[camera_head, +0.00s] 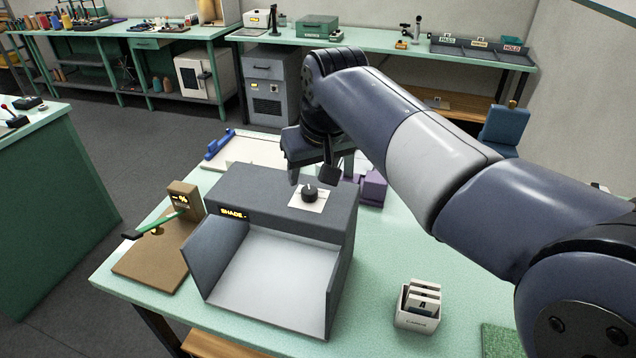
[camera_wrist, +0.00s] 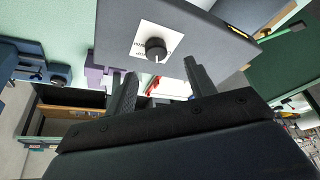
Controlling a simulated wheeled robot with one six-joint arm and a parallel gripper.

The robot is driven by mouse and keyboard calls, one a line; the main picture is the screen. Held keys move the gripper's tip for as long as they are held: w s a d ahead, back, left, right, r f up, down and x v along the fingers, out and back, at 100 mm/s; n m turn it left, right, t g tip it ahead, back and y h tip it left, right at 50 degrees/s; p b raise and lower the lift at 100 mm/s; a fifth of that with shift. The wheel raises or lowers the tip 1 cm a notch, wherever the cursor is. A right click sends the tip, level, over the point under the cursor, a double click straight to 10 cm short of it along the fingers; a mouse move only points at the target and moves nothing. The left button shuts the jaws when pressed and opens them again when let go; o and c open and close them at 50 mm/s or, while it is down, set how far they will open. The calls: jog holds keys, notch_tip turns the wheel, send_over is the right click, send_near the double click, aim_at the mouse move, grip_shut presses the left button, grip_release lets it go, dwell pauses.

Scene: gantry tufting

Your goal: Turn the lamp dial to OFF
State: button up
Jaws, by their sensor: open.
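The lamp dial (camera_head: 310,192) is a round black knob on a white label plate (camera_head: 305,203), on top of a grey box marked "SHADE" (camera_head: 270,187). In the wrist view the dial (camera_wrist: 155,48) shows a white pointer mark; the label's words are too small to read. My gripper (camera_head: 312,180) is above and just behind the dial in the head view. In the wrist view its two fingers (camera_wrist: 158,78) are spread apart, with the dial beyond their tips. Nothing is between the fingers, and they appear apart from the dial.
A brown stand with a green-handled tool (camera_head: 160,228) is left of the box. A white card holder (camera_head: 418,305) is at the front right, and a purple block (camera_head: 373,187) behind the box. The green table is clear between the box and card holder.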

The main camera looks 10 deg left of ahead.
aim_at(310, 189)
jog(key=x, duration=0.6)
jog(key=shift+w+d+f, duration=0.15)
jog(key=shift+d+f, duration=0.05)
jog(key=c, duration=1)
jog(key=shift+n+p, duration=0.3)
jog(key=n+g+y, duration=0.1)
jog(key=n, duration=0.2)
jog(key=shift+w+d+n, duration=0.1)
jog(key=shift+w+n, duration=0.05)
jog(key=shift+n, duration=0.25)
jog(key=n+g+p, duration=0.1)
jog(key=n+g, duration=0.1)
jog(key=n, duration=0.3)
jog(key=shift+w+y, duration=0.1)
jog(key=shift+y, duration=0.3)
jog(key=shift+n, duration=0.3)
